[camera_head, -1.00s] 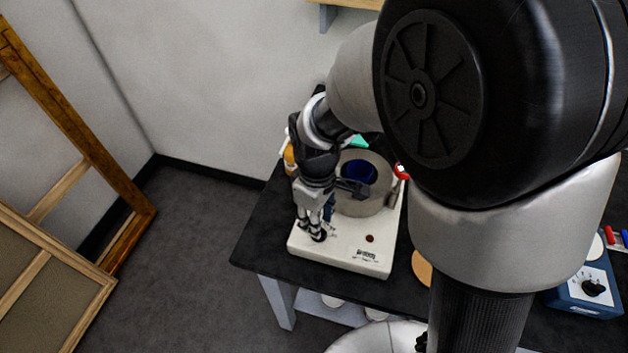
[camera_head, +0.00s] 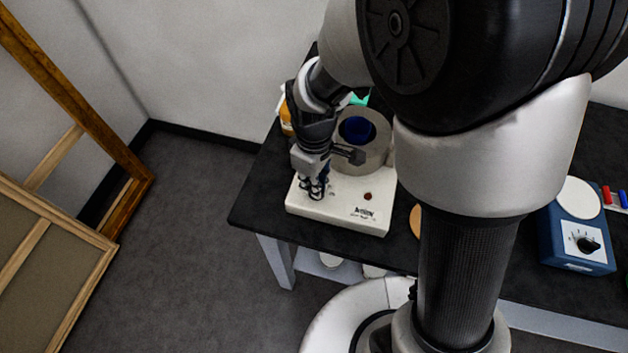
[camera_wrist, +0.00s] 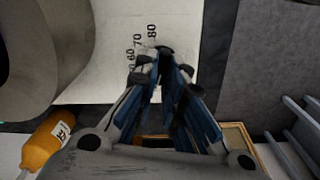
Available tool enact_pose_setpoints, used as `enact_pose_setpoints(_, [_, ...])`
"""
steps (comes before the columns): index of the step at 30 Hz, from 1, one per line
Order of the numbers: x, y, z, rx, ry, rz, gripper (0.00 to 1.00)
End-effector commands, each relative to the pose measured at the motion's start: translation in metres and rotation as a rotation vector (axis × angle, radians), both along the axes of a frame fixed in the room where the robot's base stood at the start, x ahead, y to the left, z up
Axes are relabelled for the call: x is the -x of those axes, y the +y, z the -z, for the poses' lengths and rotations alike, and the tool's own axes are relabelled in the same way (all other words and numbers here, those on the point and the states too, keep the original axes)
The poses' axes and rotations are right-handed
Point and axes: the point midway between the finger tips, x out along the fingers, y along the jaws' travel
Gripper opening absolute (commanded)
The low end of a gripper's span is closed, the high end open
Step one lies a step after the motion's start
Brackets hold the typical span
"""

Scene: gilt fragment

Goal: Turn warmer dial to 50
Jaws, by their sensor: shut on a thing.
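The warmer (camera_head: 342,210) is a white box with a grey round well (camera_head: 376,156) and a dark blue vessel (camera_head: 357,129) inside it, on the dark table. My gripper (camera_head: 316,192) points down at the front left of its top face and is shut on the dial there. The fingers hide most of the dial in both views. In the wrist view the fingertips (camera_wrist: 163,55) close around a small dark part, beside the printed numbers 60, 70 and 80 on the white face (camera_wrist: 105,40). The pointer is hidden, so I cannot read the setting.
An orange bottle (camera_head: 286,119) stands behind the warmer at left; it also shows in the wrist view (camera_wrist: 45,140). A red-brown lamp (camera_head: 367,197) is on the warmer's face. A blue device (camera_head: 577,252) with a black knob stands at right. Wooden frames (camera_head: 62,262) lean at left.

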Motion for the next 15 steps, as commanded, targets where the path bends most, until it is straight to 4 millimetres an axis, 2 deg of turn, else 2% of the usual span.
enact_pose_setpoints(15, [-0.0003,-0.0001,-0.0006,0.000,0.000,0.030,0.00])
